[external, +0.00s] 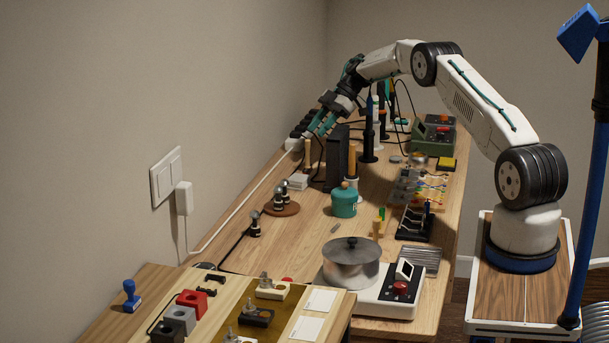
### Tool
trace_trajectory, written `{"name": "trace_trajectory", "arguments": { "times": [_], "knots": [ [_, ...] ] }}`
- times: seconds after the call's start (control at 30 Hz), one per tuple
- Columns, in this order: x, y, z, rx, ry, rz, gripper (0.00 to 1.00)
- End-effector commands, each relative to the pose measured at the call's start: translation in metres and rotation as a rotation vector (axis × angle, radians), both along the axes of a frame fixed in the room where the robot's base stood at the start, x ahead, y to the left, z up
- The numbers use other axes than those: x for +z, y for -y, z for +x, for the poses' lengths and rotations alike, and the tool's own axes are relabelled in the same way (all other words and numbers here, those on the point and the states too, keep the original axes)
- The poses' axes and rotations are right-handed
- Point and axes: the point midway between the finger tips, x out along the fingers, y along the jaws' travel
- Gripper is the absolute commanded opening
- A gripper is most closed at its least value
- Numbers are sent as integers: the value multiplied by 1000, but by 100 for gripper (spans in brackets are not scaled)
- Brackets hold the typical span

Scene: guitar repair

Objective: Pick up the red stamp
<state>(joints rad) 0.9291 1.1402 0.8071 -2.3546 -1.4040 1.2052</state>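No stamp that I can clearly make out as red is in view. A blue stamp (130,296) stands upright at the left of the near table. A red block (192,299) sits right of it, beside grey and dark blocks; I cannot tell that it is a stamp. My gripper (321,127), with teal fingers, is high over the far left of the workbench, well away from these. Its finger gap is too small to read, and I see nothing held.
A lidded metal pot (351,262) stands on a white heater (398,290) at the workbench front. A teal jar (344,201), a dark upright box (337,157) and several tools stand behind. Cables run along the wall. The workbench middle (300,237) has free room.

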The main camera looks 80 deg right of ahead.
Motion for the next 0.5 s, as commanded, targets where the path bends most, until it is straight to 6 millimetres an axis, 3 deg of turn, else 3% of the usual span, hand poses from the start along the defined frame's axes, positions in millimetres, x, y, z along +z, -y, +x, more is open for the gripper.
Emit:
{"name": "trace_trajectory", "arguments": {
  "times": [0.1,0.17,0.5],
  "knots": [
    [0,0,0,0,0,0,37],
    [0,0,0,0,0,0,47],
    [1,-8,7,13,0,0,47]
  ]
}}
